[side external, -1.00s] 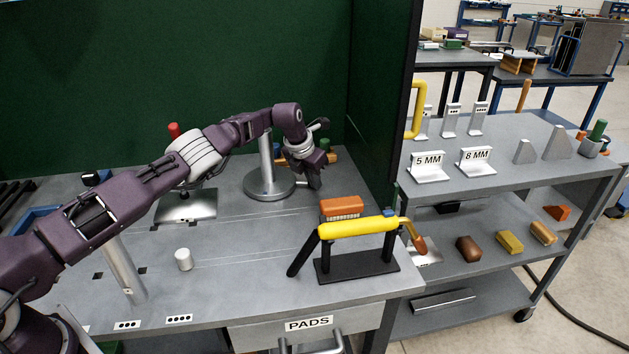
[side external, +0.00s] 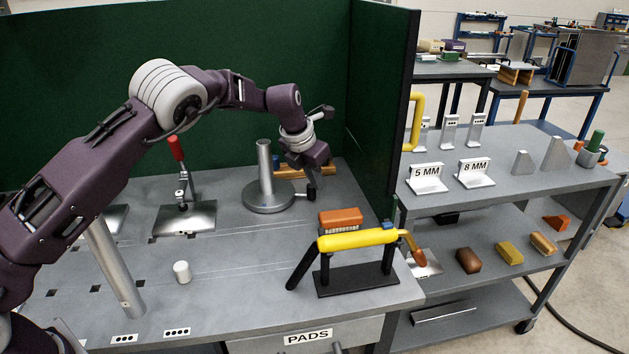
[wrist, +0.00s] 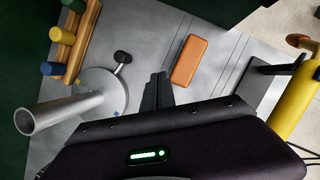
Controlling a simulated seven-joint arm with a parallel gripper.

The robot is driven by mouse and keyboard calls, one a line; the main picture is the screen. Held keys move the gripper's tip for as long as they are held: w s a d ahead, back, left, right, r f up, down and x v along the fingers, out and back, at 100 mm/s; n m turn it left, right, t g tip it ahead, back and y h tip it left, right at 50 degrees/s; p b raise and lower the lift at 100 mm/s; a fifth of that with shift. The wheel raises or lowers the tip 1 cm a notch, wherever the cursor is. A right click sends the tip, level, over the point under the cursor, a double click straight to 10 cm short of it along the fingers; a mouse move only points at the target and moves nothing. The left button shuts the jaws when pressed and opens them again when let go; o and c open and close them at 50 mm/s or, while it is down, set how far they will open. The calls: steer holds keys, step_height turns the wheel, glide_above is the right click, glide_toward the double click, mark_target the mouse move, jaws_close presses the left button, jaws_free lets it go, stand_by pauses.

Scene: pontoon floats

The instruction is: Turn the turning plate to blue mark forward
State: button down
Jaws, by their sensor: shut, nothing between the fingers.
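The turning plate (side external: 268,198) is a round grey disc on the bench with a tall metal post (side external: 264,160) standing on it. In the wrist view the plate (wrist: 103,82) has a black knob (wrist: 122,57) on a short rod at its rim. A small blue mark (wrist: 117,113) shows at the rim nearest my gripper in that view. My gripper (wrist: 157,82) is shut and empty, beside the plate and apart from the knob in that view. In the side view my gripper (side external: 309,176) is right of the post, above the knob's side; the exact gap is unclear.
An orange block (side external: 340,217) and a yellow-handled stand (side external: 357,239) are at the front right. A wooden rack (wrist: 76,40) with coloured pegs lies behind the plate. A red-handled clamp (side external: 177,150) stands left. Green walls close the back and right.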

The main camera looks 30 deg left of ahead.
steer(key=s+a+n+t+h, duration=0.1)
steer(key=s+a+n, duration=0.15)
steer(key=n, duration=1.05)
steer(key=s+a+n+t+h, duration=0.15)
steer(key=a+n, duration=0.25)
steer(key=n, duration=0.8)
steer(key=shift+y, duration=0.35)
steer(key=x, duration=0.9)
steer(key=shift+s+f, duration=0.15)
steer(key=shift+s, duration=0.05)
steer(key=w, duration=0.1)
steer(key=w+a, duration=0.1)
steer(key=w, duration=0.1)
steer(key=shift+w+a+f, duration=0.1)
steer(key=shift+w+a, duration=0.05)
steer(key=shift+a, duration=0.05)
steer(key=shift+w+a, duration=0.1)
steer(key=shift+w, duration=0.2)
